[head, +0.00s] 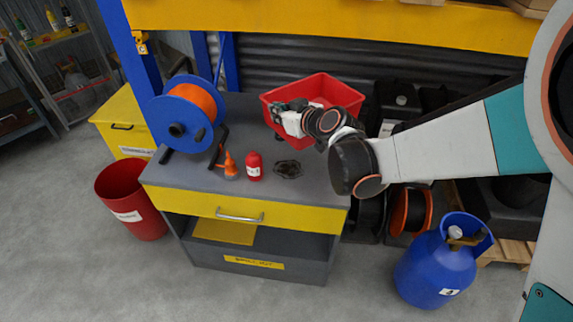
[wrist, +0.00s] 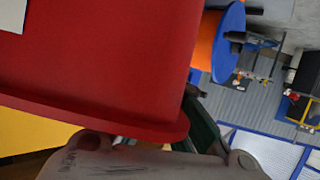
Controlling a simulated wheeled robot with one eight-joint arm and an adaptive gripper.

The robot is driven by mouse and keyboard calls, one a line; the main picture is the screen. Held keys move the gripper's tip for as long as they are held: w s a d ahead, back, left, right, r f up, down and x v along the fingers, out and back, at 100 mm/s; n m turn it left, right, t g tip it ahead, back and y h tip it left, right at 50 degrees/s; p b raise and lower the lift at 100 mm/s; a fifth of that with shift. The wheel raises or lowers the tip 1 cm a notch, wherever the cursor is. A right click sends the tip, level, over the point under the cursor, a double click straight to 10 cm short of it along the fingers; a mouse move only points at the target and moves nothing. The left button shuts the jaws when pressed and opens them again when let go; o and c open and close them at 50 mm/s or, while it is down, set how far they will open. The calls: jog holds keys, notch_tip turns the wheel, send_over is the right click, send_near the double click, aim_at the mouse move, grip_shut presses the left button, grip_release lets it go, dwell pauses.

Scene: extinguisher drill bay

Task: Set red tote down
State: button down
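The red tote (head: 345,97) is over the back right part of the grey workbench top (head: 310,182), with its open side up. My gripper (head: 283,113) reaches in from the right and is at the tote's near wall, its fingers closed at the rim. In the wrist view the tote (wrist: 95,60) fills the upper left, and its rim runs down to my gripper (wrist: 180,145) at the bottom edge. The fingertips are partly hidden. I cannot tell whether the tote's underside touches the bench.
On the bench stand a blue reel with orange hose (head: 197,100), an orange nozzle bottle (head: 230,165), a red bottle (head: 254,166) and a dark flat ring (head: 288,169). A yellow shelf beam (head: 330,27) crosses above. A blue cylinder (head: 437,268) stands on the floor at right.

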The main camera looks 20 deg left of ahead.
notch_tip(320, 180, down, 20)
jog(key=b, duration=0.7)
jog(key=shift+a+b, duration=0.1)
jog(key=shift+b, duration=0.2)
jog(key=shift+r, duration=0.1)
jog(key=c, duration=1.8)
grip_release()
jog(key=p+v, duration=0.3)
jog(key=v, duration=0.9)
